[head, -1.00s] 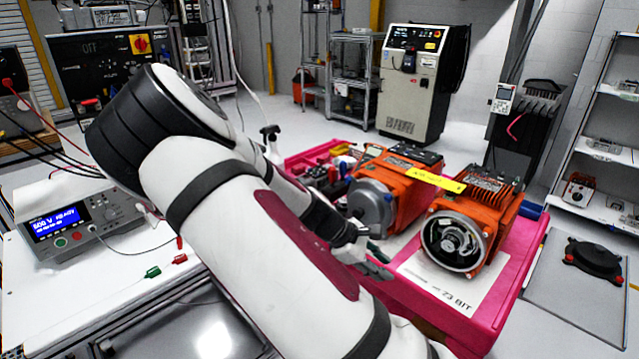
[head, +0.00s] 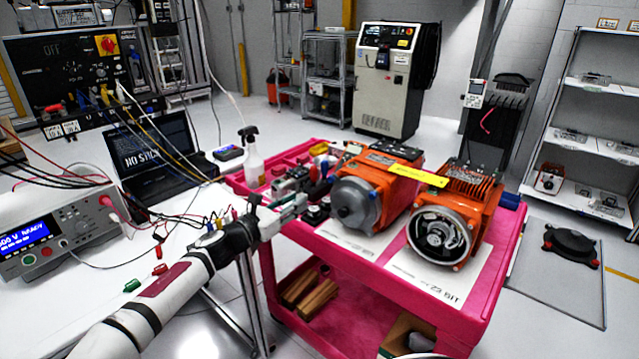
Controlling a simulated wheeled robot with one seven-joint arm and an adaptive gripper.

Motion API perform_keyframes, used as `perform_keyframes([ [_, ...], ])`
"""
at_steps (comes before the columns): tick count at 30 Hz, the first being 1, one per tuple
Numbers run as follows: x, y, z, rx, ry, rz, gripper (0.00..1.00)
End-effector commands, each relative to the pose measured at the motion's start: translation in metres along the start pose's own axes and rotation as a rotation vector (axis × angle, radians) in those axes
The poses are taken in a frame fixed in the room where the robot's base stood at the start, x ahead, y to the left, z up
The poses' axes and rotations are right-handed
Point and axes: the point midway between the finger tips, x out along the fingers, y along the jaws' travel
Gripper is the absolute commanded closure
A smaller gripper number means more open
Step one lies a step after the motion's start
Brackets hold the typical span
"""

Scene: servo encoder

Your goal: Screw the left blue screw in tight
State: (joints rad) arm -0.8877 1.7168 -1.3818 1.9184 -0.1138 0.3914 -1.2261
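Two orange servo motors stand side by side on a pink cart (head: 375,285). The left motor (head: 400,195) has a grey round end cover facing me. The right motor (head: 475,215) has an open round end with its inside parts showing. I cannot make out any blue screw on either motor at this size. My gripper (head: 297,203) is at the cart's left side, left of the left motor and apart from it. It is small and overlaps clutter behind it, so its finger opening and anything in it are unclear.
A yellow strip (head: 418,177) lies across the motors' tops. Tools and small parts crowd the cart's back left, near a spray bottle (head: 251,160). A bench with a laptop (head: 155,150), a meter (head: 40,240) and loose cables is at left.

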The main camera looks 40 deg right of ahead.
Motion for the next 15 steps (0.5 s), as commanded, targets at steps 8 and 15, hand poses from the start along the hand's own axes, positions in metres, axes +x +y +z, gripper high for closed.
perform_keyframes([
  [8,0.047,-0.003,0.0,-0.001,0.0,-0.006,0.74],
  [15,0.093,-0.003,0.0,0.001,0.001,-0.005,0.74],
])
